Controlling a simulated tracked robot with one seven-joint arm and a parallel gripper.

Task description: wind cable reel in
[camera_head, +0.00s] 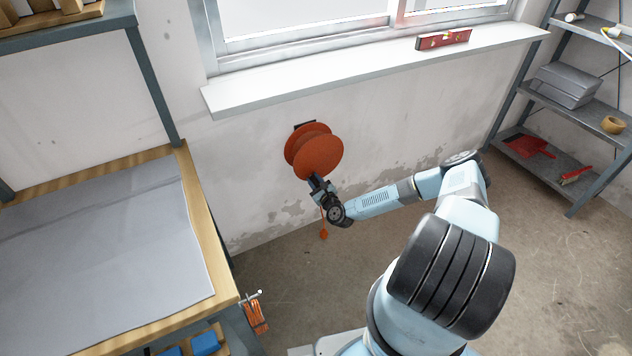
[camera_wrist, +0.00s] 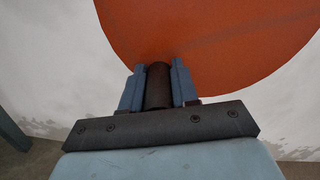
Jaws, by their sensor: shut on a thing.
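The orange cable reel (camera_head: 319,156) is mounted on the wall below the window, with two round discs one behind the other. An orange cable hangs from it and ends in a small orange piece (camera_head: 323,235) above the floor. My gripper (camera_head: 317,183) is at the lower edge of the reel's front disc. In the wrist view my gripper (camera_wrist: 158,85) is shut on a dark cylindrical handle (camera_wrist: 158,86), which stands in front of the orange disc (camera_wrist: 215,40). The reel's hub and wound cable are hidden.
A wooden-topped workbench (camera_head: 172,175) with a grey sheet stands at the left. A white windowsill (camera_head: 300,82) with a red level (camera_head: 443,39) is above the reel. A metal shelf (camera_head: 570,110) stands at the right.

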